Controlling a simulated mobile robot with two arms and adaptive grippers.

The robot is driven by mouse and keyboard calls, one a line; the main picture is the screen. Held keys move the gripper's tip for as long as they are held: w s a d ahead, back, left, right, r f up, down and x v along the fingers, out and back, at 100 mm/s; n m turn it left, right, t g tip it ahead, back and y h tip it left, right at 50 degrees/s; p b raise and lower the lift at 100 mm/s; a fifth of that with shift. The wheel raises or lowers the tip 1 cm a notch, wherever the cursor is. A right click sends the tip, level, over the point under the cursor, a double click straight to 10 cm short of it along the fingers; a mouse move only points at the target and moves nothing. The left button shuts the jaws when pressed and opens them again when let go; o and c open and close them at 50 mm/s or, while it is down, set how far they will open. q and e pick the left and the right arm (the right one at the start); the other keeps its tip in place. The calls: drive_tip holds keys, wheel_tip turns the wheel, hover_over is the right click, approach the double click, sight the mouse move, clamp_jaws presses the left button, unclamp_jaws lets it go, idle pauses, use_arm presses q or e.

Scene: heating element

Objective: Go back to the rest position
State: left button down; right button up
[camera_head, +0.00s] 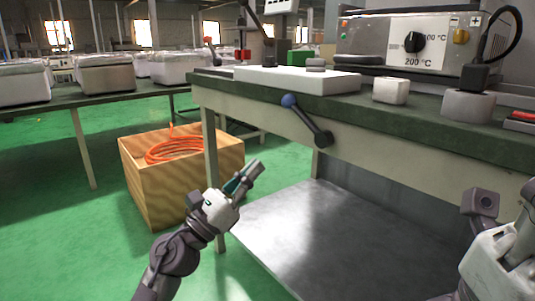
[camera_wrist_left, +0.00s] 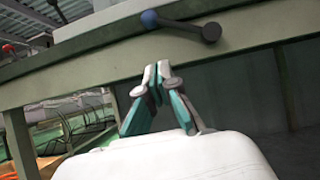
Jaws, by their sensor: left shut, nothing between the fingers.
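My left gripper (camera_head: 254,170) is in front of the workbench, below its front edge and to the right of the wooden crate. Its fingers are shut with nothing between them. In the left wrist view the closed fingertips (camera_wrist_left: 158,70) point at the bench front, below the blue-knobbed lever. Part of my right arm shows at the lower right of the head view; its gripper fingers are not seen.
The workbench (camera_head: 350,126) carries a heating control box (camera_head: 375,40), a white slab (camera_head: 285,79) and small blocks. A lever with a blue knob (camera_head: 289,101) sticks out in front. A wooden crate (camera_head: 175,187) with an orange hose stands left. A metal lower shelf (camera_head: 310,235) lies below.

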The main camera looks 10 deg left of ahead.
use_arm(q)
drive_tip(key=shift+s+a+f, duration=0.4)
drive_tip(key=shift+s, duration=0.05)
